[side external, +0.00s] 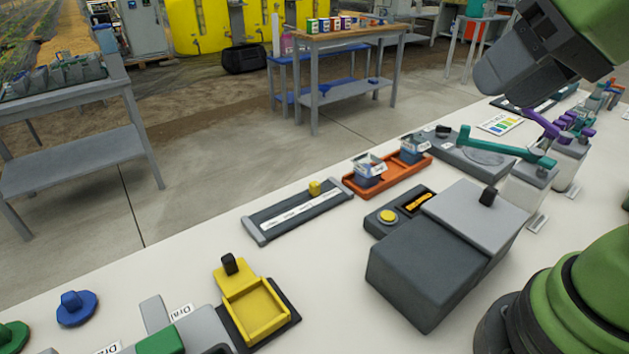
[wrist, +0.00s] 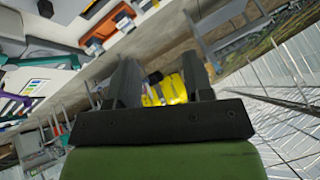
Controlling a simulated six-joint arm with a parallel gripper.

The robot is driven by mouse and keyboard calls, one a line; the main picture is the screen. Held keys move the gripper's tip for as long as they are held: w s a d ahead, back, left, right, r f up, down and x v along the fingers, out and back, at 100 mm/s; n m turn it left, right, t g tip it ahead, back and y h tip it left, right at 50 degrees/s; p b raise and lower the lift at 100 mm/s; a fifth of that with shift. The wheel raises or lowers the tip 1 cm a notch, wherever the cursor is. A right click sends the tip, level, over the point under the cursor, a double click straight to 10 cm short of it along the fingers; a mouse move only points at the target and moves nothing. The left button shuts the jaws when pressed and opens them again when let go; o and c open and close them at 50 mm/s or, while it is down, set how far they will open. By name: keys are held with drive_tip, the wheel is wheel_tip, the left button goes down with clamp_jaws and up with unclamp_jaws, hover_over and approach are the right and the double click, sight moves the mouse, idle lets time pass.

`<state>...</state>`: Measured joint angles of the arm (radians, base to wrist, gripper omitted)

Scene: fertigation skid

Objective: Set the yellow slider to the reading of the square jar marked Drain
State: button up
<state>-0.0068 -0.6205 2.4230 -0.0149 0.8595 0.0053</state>
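The yellow slider (side external: 314,188) is a small knob near the right end of a dark grey track (side external: 253,230) with a white scale strip, in the side view. The scale print is too small to read. Two square jars, a near one (side external: 368,178) and a far one (side external: 411,156), stand in an orange tray (side external: 392,183) right of the track. Both hold blue contents and bear white labels I cannot read, so I cannot tell which is Drain. My gripper (wrist: 160,65) is open and empty in the wrist view. In the side view it hangs high at upper right, far from the slider.
A grey box (side external: 420,268) with a sloped lid stands in front of the tray, beside a small unit with a yellow button (side external: 388,216). A yellow bin (side external: 258,310) is at lower left. A teal-handled device (side external: 505,148) lies right of the tray.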

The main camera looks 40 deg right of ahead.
drive_tip(key=w+f+n+g, duration=0.1)
drive_tip(key=w, duration=0.9)
drive_tip(key=n+g+h, duration=0.1)
drive_tip(key=n+h, duration=0.1)
drive_tip(key=n, duration=0.1)
hover_over(314, 183)
drive_tip(key=s, duration=0.4)
wheel_tip(314, 183, down, 20)
drive_tip(key=r, duration=0.1)
drive_tip(key=x, duration=1)
drive_tip(key=shift+s+f, duration=0.1)
drive_tip(key=shift+f, duration=0.1)
drive_tip(key=shift+c, duration=0.5)
drive_tip(key=shift+a+g, duration=0.1)
drive_tip(key=shift+g, duration=0.2)
clamp_jaws()
